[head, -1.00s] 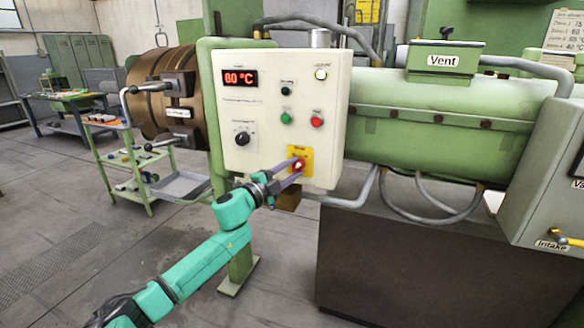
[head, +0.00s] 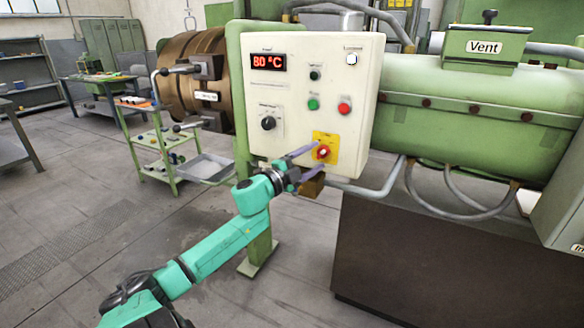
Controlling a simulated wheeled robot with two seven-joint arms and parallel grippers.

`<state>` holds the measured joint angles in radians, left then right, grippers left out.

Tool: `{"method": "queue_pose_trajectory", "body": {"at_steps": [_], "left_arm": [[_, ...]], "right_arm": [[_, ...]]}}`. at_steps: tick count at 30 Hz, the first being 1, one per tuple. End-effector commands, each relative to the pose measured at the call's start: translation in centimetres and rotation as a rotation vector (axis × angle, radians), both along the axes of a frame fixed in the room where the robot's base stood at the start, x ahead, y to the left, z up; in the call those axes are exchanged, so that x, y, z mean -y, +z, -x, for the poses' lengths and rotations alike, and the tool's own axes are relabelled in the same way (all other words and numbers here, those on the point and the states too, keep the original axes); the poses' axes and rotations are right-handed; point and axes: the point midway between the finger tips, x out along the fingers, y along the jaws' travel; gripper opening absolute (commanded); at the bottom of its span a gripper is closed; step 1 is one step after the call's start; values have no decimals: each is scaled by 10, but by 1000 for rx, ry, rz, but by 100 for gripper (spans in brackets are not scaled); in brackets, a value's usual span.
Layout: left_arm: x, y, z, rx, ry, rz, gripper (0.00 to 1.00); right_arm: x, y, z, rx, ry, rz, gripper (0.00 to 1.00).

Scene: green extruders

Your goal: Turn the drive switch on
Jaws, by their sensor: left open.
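A red rotary switch (head: 323,152) sits on a yellow plate (head: 332,141) at the lower right of the cream control panel (head: 290,95). Its label is too small to read. My left gripper (head: 321,156) is open in front of it, one finger at its upper left and the other below it. I cannot tell whether the fingertips touch the switch. The panel also carries a black selector knob (head: 268,123), a green button (head: 313,104), a red button (head: 344,108) and a red display (head: 268,61) reading 80 °C. My right gripper is out of view.
The green extruder barrel (head: 470,95) with a Vent box (head: 484,46) extends right of the panel. Grey pipes (head: 375,190) curve below it above a dark base (head: 400,255). A green trolley (head: 160,150) stands at left. The floor in front is open.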

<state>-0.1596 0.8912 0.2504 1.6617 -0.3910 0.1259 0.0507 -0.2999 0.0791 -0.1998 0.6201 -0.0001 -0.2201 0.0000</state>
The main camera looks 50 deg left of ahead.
Motion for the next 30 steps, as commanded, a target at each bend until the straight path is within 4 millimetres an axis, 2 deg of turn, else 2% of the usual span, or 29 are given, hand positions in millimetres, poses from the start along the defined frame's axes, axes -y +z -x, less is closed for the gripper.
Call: {"method": "queue_pose_trajectory", "body": {"at_steps": [5, 12, 15, 20, 30], "left_arm": [[-1, -8, 33, -6, -1, 1, 71], [-4, -15, 96, -5, 3, 1, 71], [-5, -17, 116, -4, 3, -1, 71], [-5, -17, 130, -2, 1, -3, 71], [-5, -17, 130, -2, 0, -2, 71]], "right_arm": [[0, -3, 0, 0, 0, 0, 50], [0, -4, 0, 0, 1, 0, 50], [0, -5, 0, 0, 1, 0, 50], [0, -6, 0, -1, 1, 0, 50], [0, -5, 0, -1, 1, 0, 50]]}}
